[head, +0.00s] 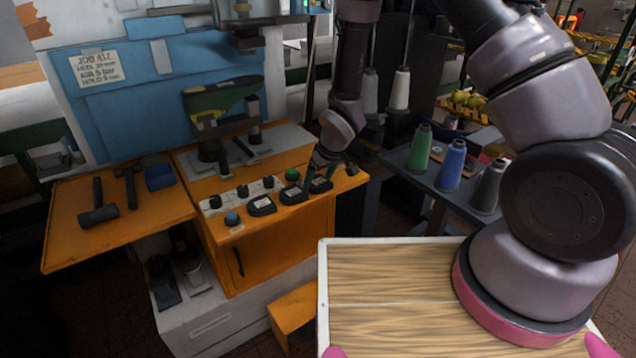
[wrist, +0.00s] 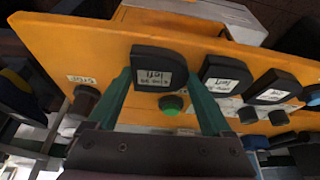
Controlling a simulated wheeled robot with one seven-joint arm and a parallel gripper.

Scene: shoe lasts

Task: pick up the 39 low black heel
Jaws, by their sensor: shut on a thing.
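A black heel block with a white label (head: 320,184) is the rightmost of three on the front edge of the orange bench in the head view. It also shows in the wrist view (wrist: 158,66), between the two green fingers of my gripper (wrist: 160,78). My gripper (head: 322,176) is shut on this block, which sits at the bench surface. Its label is upside down in the wrist view and too small to read surely. Two similar labelled heels, a middle one (head: 293,194) and a left one (head: 262,205), stand beside it, apart from the fingers.
A green button (head: 292,174), a blue button (head: 232,218) and several dark knobs lie close behind and beside the heels on the orange bench (head: 275,250). A press (head: 210,130) stands behind. Thread cones (head: 451,165) stand on a rack at the right.

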